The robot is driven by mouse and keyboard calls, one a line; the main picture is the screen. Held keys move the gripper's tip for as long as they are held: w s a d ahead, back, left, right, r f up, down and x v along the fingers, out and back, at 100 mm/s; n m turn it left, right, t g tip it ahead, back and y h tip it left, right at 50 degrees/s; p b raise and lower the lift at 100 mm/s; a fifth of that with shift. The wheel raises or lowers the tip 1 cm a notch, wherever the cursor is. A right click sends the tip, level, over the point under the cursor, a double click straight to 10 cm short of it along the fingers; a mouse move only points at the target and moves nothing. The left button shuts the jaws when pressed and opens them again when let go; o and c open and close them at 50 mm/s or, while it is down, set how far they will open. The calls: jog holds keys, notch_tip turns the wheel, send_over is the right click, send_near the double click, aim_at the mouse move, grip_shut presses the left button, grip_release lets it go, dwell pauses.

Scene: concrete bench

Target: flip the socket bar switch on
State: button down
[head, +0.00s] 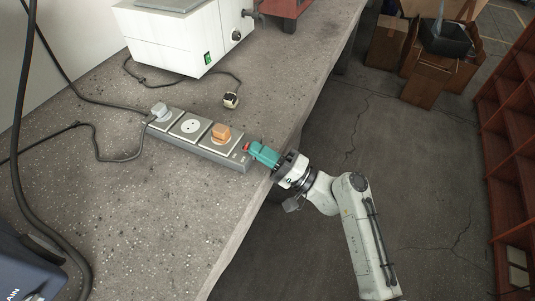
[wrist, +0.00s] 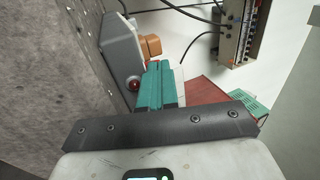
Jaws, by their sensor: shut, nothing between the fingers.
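The grey socket bar (head: 205,148) lies on the concrete bench, with a pale plug at its far end, an empty round outlet in the middle and an orange plug (head: 221,131) near the switch end. Its red switch (wrist: 133,83) sits at the near end in the wrist view; the head view shows a bit of red beside my fingertips. My gripper (head: 253,149) has teal fingers, shut and empty, at that end of the bar. In the wrist view the fingers (wrist: 155,84) are just right of the switch. I cannot tell whether they touch it or which way it is tipped.
A white appliance (head: 185,38) with a green switch stands at the back of the bench. A loose plug (head: 230,100) and dark cables lie between it and the bar. The bench edge runs just right of the bar. Cardboard boxes (head: 430,70) stand on the floor.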

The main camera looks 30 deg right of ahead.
jog(key=shift+r+p, duration=0.15)
jog(key=shift+p, duration=0.15)
jog(key=shift+r+p, duration=0.1)
jog(key=shift+p, duration=0.25)
